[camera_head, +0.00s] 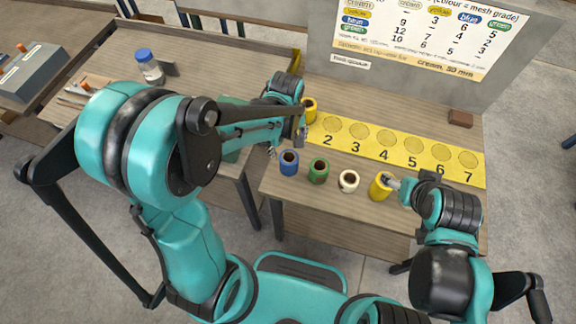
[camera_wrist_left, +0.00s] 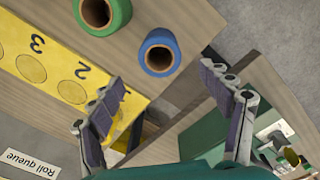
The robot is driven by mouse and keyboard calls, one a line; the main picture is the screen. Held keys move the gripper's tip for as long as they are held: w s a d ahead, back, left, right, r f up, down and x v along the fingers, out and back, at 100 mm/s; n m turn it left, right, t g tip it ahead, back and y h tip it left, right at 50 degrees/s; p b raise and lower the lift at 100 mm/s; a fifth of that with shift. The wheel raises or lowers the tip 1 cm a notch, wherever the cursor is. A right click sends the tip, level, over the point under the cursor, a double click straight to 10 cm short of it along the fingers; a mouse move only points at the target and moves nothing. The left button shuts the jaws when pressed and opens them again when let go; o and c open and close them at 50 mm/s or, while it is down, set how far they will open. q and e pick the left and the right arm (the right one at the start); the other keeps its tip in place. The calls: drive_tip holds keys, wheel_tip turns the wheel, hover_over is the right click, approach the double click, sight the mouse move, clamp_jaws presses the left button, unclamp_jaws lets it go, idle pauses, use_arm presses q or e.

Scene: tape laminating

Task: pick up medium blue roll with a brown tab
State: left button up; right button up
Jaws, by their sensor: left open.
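The blue roll (camera_head: 288,168) stands upright at the left end of a row on the table, its core open at the top. In the left wrist view the blue roll (camera_wrist_left: 175,50) lies just beyond the fingertips, roughly between them. My left gripper (camera_wrist_left: 162,80) is open and empty. In the head view my left gripper (camera_head: 299,130) hangs above and behind the blue roll, not touching it. No brown tab can be made out on the blue roll. My right gripper (camera_head: 393,184) is at the yellow roll (camera_head: 379,190); whether it grips it is unclear.
A green roll (camera_head: 318,176) stands close right of the blue one, then a cream roll (camera_head: 348,186). A yellow numbered strip (camera_head: 440,167) lies behind, with another yellow roll (camera_head: 310,112) at its left end. A chart board (camera_head: 400,80) stands at the back.

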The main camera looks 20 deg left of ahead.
sight(289, 161)
use_arm(q)
drive_tip(key=shift+n, duration=0.3)
drive_tip(key=f+b, duration=0.1)
drive_tip(key=f, duration=0.2)
drive_tip(key=f+b, duration=0.1)
drive_tip(key=f, duration=0.2)
drive_tip(key=f+b, duration=0.1)
drive_tip(key=f, duration=0.2)
drive_tip(key=shift+s+d+f, duration=0.1)
drive_tip(key=shift+d+f, duration=0.05)
drive_tip(key=shift+d, duration=0.2)
drive_tip(key=c, duration=1.3)
